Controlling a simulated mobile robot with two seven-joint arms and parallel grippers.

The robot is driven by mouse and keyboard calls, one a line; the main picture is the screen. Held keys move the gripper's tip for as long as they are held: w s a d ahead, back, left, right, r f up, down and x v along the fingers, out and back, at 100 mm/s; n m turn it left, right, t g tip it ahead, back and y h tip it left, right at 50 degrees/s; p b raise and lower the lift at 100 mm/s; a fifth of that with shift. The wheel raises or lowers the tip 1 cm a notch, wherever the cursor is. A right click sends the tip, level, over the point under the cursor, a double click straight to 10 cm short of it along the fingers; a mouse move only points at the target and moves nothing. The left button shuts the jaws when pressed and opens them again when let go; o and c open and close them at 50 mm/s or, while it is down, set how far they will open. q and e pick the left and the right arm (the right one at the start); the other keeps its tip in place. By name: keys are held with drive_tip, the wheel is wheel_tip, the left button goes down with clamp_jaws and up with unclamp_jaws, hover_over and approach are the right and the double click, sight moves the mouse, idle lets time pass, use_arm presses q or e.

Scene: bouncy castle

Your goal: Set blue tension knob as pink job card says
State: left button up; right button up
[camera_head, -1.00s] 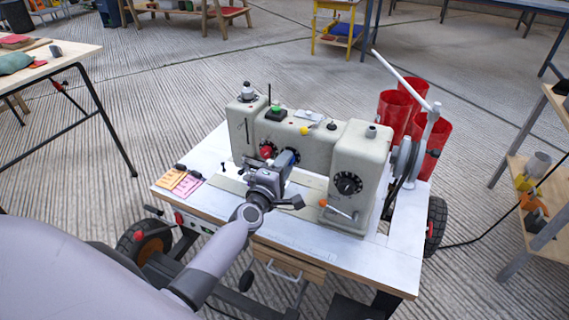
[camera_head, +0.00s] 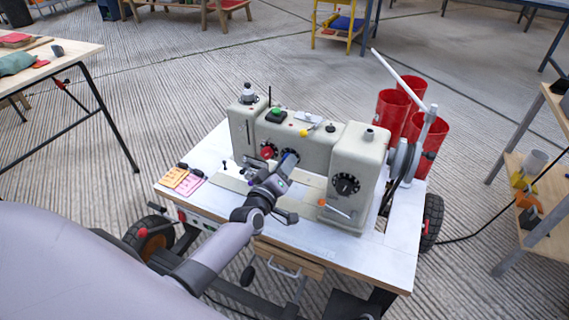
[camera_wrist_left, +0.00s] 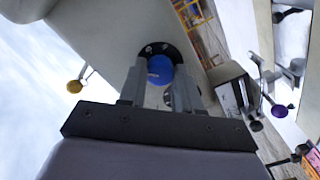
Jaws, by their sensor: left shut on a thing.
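The blue tension knob (camera_wrist_left: 160,68) sits on a dark round dial on the front of the cream sewing machine (camera_head: 305,147). My left gripper (camera_head: 284,163) is at this dial; in the left wrist view its two fingers (camera_wrist_left: 160,85) are shut on the knob, one on each side. In the head view the gripper mostly hides the knob. The red knob (camera_head: 267,153) is just left of it. The pink job card (camera_head: 190,184) lies at the table's left end beside an orange card (camera_head: 172,177); its writing is too small to read. My right gripper is not in view.
A black dial (camera_head: 346,185) and an orange-tipped lever (camera_head: 322,203) are on the machine's right part. Red cylinders (camera_head: 393,112) and a white arm (camera_head: 400,78) stand behind right. The table's front right top (camera_head: 370,258) is clear.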

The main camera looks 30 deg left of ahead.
use_arm(q)
drive_tip(key=shift+m, duration=0.3)
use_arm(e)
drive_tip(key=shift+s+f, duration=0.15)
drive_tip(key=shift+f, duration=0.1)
use_arm(q)
drive_tip(key=o, duration=1.1)
drive_tip(key=shift+c, duration=0.2)
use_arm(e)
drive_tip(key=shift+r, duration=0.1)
use_arm(q)
drive_tip(key=s+p, duration=0.2)
drive_tip(key=s, duration=0.5)
drive_tip(key=shift+d, duration=0.15)
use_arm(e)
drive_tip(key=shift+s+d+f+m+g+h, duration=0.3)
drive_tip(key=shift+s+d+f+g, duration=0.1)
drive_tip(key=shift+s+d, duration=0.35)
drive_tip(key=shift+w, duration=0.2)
